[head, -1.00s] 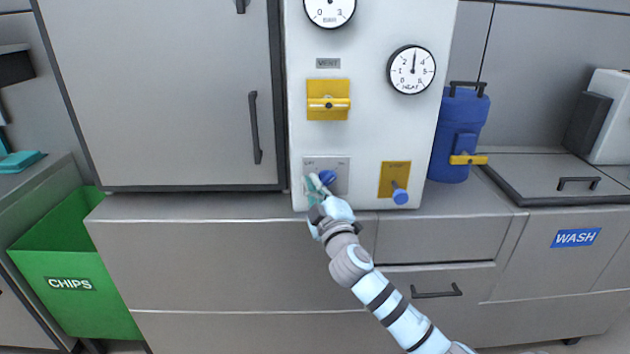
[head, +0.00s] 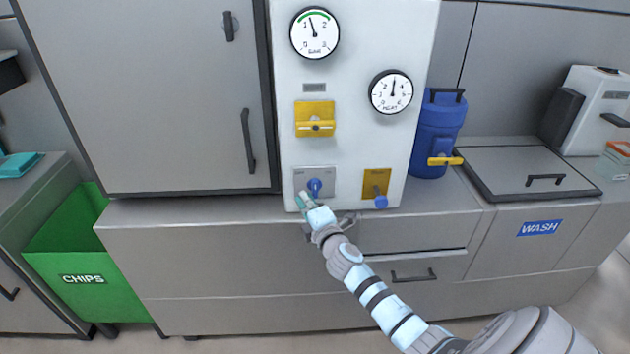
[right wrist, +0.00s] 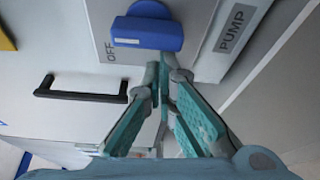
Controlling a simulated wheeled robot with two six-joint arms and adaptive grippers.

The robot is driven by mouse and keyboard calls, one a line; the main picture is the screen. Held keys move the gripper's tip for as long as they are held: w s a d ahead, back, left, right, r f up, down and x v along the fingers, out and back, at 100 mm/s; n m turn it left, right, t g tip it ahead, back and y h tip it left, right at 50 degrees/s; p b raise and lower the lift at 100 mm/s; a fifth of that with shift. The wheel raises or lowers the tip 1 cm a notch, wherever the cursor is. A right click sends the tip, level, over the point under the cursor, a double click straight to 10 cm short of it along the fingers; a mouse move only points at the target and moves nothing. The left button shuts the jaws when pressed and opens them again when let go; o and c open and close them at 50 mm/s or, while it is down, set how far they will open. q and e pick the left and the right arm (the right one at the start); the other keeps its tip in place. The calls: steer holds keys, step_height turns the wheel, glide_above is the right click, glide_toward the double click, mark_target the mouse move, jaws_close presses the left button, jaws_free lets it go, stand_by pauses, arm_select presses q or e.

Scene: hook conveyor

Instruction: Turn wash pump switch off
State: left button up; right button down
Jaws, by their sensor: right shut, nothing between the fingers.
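The blue switch knob (head: 314,187) sits on a grey plate (head: 328,173) low on the white panel. In the right wrist view the blue knob (right wrist: 148,28) is close up, with an OFF label (right wrist: 110,52) beside it and a PUMP label (right wrist: 231,29) to the right. I cannot tell which mark the knob points to. My right gripper (head: 304,198) is just below and left of the knob. In the wrist view the shut fingers (right wrist: 163,78) hold nothing, and their tips appear just short of the knob. My left gripper is not in view.
A second blue knob (head: 381,202) on a yellow plate is to the right. A yellow vent switch (head: 315,119) and two gauges are above. A blue canister (head: 436,135) stands right of the panel. A grey cabinet door (head: 150,100) is left, and a green chips bin (head: 95,285) is lower left.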

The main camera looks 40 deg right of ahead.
steer(key=n+p, duration=0.1)
steer(key=p, duration=0.1)
steer(key=n+g+p, duration=0.1)
steer(key=n+p, duration=0.1)
steer(key=shift+s+d+f, duration=0.1)
steer(key=shift+s+d, duration=0.05)
steer(key=shift+d, duration=0.05)
steer(key=n+p, duration=0.1)
steer(key=f+n+g+p, duration=0.1)
steer(key=shift+s+d+f+h+p, duration=0.1)
steer(key=shift+s+d+h+p, duration=0.2)
steer(key=shift+d+p, duration=0.1)
steer(key=shift+f, duration=0.1)
